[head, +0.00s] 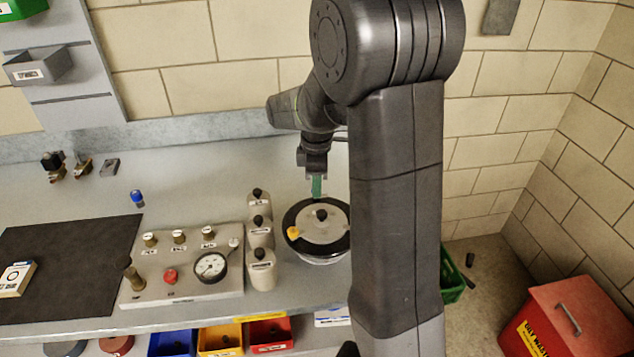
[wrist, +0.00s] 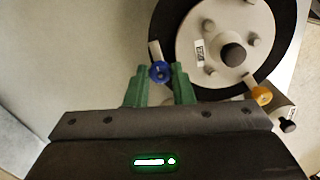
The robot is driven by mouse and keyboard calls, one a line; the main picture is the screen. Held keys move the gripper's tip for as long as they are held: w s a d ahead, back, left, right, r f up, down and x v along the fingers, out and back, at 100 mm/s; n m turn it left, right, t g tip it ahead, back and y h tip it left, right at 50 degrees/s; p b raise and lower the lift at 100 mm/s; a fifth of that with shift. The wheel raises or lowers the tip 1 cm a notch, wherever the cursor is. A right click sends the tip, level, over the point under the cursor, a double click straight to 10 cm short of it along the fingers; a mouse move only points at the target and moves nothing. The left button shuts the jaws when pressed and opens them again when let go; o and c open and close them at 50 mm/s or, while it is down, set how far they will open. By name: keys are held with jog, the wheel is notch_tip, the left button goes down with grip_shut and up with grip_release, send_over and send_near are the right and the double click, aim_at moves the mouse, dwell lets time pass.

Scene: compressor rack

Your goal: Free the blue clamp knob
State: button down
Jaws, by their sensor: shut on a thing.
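The blue clamp knob (wrist: 160,71) sits between the green fingertips of my gripper (wrist: 160,76) in the wrist view. The gripper is shut on it. The knob is at the edge of a round pot lid with a black rim (wrist: 167,40), beside a pale clamp arm (wrist: 154,50). In the head view my gripper (head: 317,187) points down at the far edge of the pot (head: 322,259), and the blue knob is hidden there. A yellow knob (head: 293,233) sits at the lid's left edge; it also shows in the wrist view (wrist: 262,95).
Several pale bottles with black caps (head: 260,232) stand close left of the pot. A gauge panel (head: 186,275) is further left, with a dark mat (head: 65,265) beyond it. A small blue-topped item (head: 138,198) stands on the bench. A red bin (head: 570,318) is at right.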

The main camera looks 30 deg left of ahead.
jog(key=shift+r, duration=0.1)
jog(key=c, duration=1.3)
grip_release()
jog(key=shift+o, duration=0.2)
notch_tip(320, 180, up, 14)
jog(key=shift+f, duration=0.2)
notch_tip(320, 180, down, 14)
jog(key=shift+r, duration=0.1)
